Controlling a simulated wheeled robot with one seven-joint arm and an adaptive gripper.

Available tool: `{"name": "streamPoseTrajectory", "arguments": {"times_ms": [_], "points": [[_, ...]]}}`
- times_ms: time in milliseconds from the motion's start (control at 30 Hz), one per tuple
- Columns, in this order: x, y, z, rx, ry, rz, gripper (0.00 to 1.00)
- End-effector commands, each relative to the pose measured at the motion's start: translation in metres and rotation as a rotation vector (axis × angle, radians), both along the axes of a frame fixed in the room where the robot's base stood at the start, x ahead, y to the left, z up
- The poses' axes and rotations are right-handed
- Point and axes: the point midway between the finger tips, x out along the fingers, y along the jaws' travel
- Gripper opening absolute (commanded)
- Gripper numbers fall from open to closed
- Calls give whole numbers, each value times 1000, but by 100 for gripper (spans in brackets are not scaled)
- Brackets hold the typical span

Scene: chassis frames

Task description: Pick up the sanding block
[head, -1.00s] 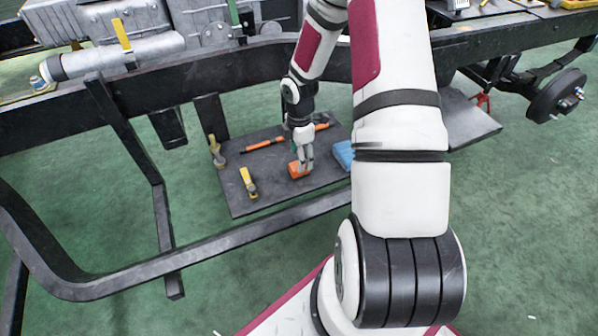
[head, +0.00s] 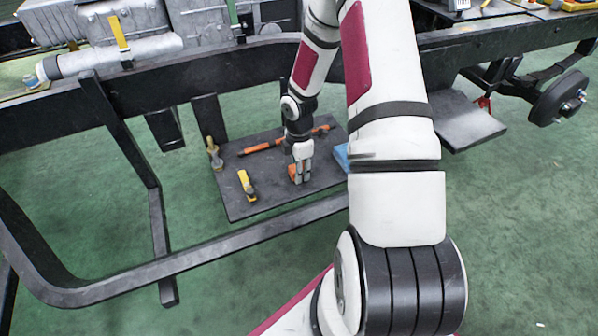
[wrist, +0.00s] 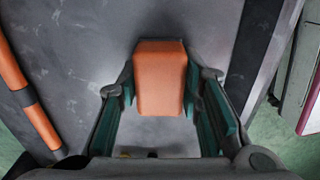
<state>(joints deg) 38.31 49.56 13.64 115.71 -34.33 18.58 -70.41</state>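The sanding block looks to be the orange block (wrist: 160,78), seen from above in the wrist view. It sits on the dark grey board between the two fingers of my gripper (wrist: 160,98). The teal finger pads stand apart, one along each side of the block and very close to it; I cannot tell whether they touch. In the head view my gripper (head: 300,180) is down at the board, and the block (head: 292,172) is partly hidden behind the fingers.
The dark board (head: 240,200) also holds a yellow tool (head: 247,185), an orange-and-black bar (head: 262,146) and a blue thing (head: 341,157) partly behind my arm. A yellow-handled item (head: 214,154) stands at its left edge. Black chassis rails (head: 250,222) run in front and behind.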

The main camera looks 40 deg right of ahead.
Motion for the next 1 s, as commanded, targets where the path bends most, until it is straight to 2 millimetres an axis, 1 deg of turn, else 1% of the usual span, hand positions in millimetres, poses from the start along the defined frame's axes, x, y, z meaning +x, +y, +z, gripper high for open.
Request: {"name": "streamPoseTrajectory", "arguments": {"times_ms": [300,467,667,800,967,1000], "points": [[0,0,0,0,0,0,4],[0,0,5,0,0,0,4],[0,0,22,1,-1,0,4],[0,0,40,0,-1,-1,4],[-37,11,41,1,6,2,4],[-48,13,42,0,6,2,4]]}}
